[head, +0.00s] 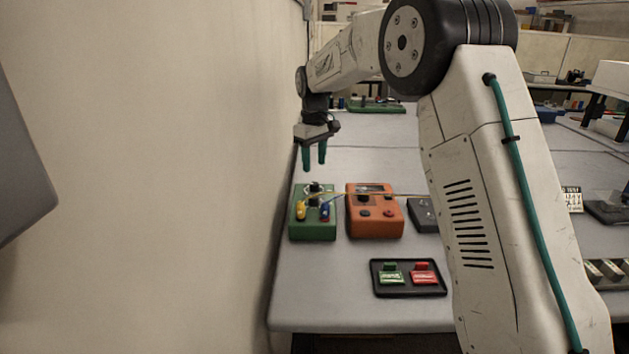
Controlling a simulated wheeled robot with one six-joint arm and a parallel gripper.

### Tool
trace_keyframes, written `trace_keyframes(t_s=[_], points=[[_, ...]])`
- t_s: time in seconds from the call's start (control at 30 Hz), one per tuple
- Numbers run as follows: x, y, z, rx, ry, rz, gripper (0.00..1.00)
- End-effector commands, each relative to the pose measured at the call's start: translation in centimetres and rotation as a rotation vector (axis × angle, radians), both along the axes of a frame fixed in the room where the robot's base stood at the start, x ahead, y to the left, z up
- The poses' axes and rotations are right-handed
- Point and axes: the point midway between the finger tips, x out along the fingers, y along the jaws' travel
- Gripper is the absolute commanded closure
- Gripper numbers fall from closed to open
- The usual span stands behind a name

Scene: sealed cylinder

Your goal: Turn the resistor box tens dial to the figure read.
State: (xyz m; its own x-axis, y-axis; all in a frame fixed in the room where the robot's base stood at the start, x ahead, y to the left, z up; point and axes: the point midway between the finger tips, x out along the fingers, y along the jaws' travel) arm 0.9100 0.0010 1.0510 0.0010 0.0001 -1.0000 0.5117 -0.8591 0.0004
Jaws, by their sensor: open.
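My gripper (314,163) points down with its two teal fingers apart and nothing between them. In the picture it is just above the back of a green box (313,230). The green box carries a yellow part, a blue part and a dark piece on top. Beside it on the right is an orange box (375,227) with a display, a black knob and a red knob. A dark box (424,213) farther right is partly hidden by my arm. I cannot tell for certain which is the resistor box, and no dial figures can be read.
A black tray (408,291) with a green piece (391,274) and a red piece (423,273) lies in front. A wall (180,180) runs close along the left of the bench (320,308). A thin yellow lead links the green and orange boxes.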

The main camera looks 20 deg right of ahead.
Motion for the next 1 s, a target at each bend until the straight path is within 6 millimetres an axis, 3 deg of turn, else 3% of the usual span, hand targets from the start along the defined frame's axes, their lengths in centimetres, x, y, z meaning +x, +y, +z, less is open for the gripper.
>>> trace_keyframes(t_s=[0.2, 0.4, 0.77, 0.93, 1.0], points=[[-0.1, 0.0, -3.6, 0.000, 0.004, -0.001, 0.53], [-0.1, 0.0, -6.0, 0.000, 0.002, -0.001, 0.53], [-0.1, 0.0, -6.7, 0.000, 0.001, -0.001, 0.53], [-0.1, 0.0, -6.7, 0.000, 0.001, -0.001, 0.98], [-0.1, 0.0, -6.7, -0.001, 0.001, -0.001, 0.98]])
